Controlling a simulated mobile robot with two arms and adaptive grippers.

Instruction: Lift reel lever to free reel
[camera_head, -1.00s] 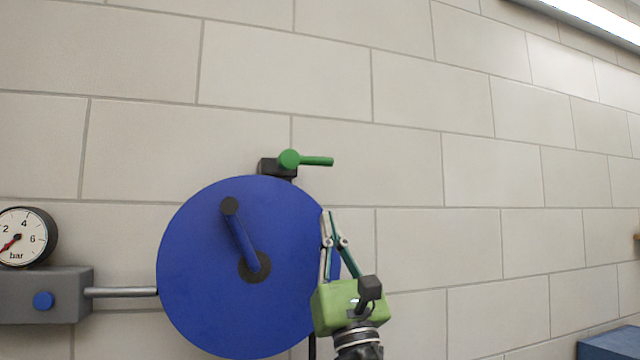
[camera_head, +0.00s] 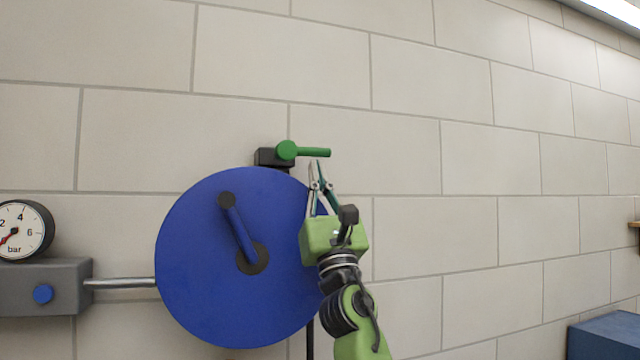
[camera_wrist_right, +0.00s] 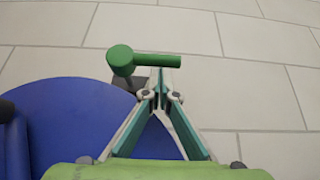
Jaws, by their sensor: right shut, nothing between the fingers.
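The green reel lever (camera_head: 312,152) sticks out to the right, about level, from a black block (camera_head: 270,158) at the top of the blue reel (camera_head: 200,270). The reel is a round disc on the wall with a crank handle. My right gripper (camera_head: 317,166) is shut and empty, its fingertips pointing up just below the lever. In the right wrist view the lever (camera_wrist_right: 155,60) crosses just beyond the fingertips (camera_wrist_right: 160,80). I cannot tell whether they touch. My left gripper is in neither view.
A grey box (camera_head: 40,285) with a blue button and a pressure gauge (camera_head: 22,230) is at the left, joined to the reel by a metal pipe (camera_head: 120,283). A blue box (camera_head: 605,340) is at the lower right. The wall right of the lever is clear.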

